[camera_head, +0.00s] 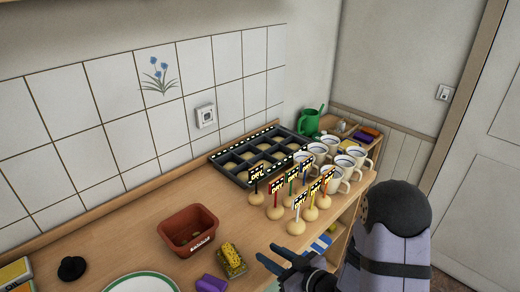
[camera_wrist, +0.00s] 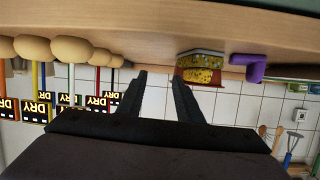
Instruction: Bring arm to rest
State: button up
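My gripper (camera_head: 266,254) is in front of the wooden counter's front edge, at the lower right of the head view. In the wrist view, which is upside down, the two dark fingers of my gripper (camera_wrist: 157,77) are apart with nothing between them. My arm (camera_head: 385,245) rises behind it at the right and hides part of the shelves and floor. The gripper appears clear of the yellow sponge (camera_head: 232,258), which also shows beyond the fingers in the wrist view (camera_wrist: 203,76).
On the counter (camera_head: 120,228) are a reddish-brown box (camera_head: 188,232), a purple item (camera_head: 212,284), a plate (camera_head: 142,284), several round-based "DRY" signs (camera_head: 296,227), a dark compartment tray (camera_head: 234,172), white mugs (camera_head: 331,180) and a green watering can (camera_head: 309,122). Open shelves lie below. The counter's left middle is clear.

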jog(key=w+d+m+h, duration=0.3)
jog(key=d+h, duration=0.2)
jog(key=d, duration=0.2)
jog(key=s+d+f+m+g+h+b, duration=0.2)
jog(key=s+d+f+g+h+b, duration=0.2)
jog(key=s+d, duration=0.2)
jog(key=s+a+m+g+b, duration=0.1)
jog(key=s+g, duration=0.5)
jog(key=s, duration=1)
jog(key=shift+s+r+m+g+h+b, duration=0.3)
jog(key=shift+r+m+b, duration=0.1)
jog(key=shift+m+b, duration=0.55)
